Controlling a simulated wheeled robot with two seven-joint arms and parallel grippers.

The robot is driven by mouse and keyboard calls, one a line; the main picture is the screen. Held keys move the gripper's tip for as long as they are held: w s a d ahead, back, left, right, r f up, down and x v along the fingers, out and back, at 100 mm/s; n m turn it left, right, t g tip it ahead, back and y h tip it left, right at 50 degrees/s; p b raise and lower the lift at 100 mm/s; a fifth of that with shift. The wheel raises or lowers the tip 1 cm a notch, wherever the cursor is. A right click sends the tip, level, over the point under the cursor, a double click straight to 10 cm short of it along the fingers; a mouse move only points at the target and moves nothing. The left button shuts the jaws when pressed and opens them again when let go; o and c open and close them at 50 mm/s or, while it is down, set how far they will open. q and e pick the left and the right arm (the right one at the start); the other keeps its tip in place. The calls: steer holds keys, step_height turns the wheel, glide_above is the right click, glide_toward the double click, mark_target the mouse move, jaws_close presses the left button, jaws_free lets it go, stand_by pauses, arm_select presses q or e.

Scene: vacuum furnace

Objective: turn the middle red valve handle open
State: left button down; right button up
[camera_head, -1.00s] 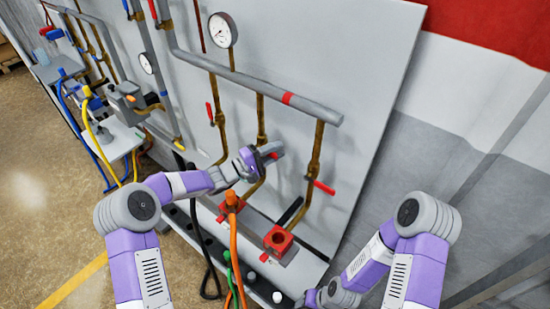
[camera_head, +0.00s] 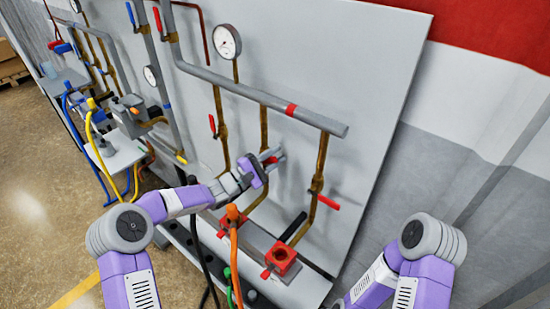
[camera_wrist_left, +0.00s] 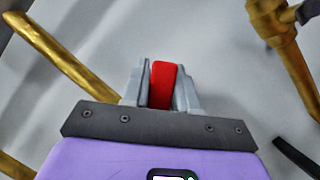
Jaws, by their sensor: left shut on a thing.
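The middle red valve handle (camera_head: 271,160) is on the middle brass pipe (camera_head: 264,128) of the grey panel. My left gripper (camera_head: 274,156) is at this handle. In the left wrist view, the red handle (camera_wrist_left: 162,84) stands between the two grey fingers (camera_wrist_left: 161,88), which are shut on it. The valve body behind the handle is hidden by the gripper. My right arm is at the lower right of the head view, and its gripper is out of the picture.
A left red handle (camera_head: 212,125) hangs along its pipe, and a right red handle (camera_head: 327,202) sticks out to the right. Red blocks (camera_head: 282,258) sit on the ledge below. An orange hose (camera_head: 234,255) and a black cable (camera_head: 196,235) rise below my left arm.

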mark_target(268, 161)
arm_select(q)
steer(key=c, duration=1)
jaws_free()
steer(key=shift+o, duration=0.2)
steer(key=v, duration=0.7)
steer(key=shift+s+a+f, duration=0.1)
steer(key=shift+s+a, duration=0.1)
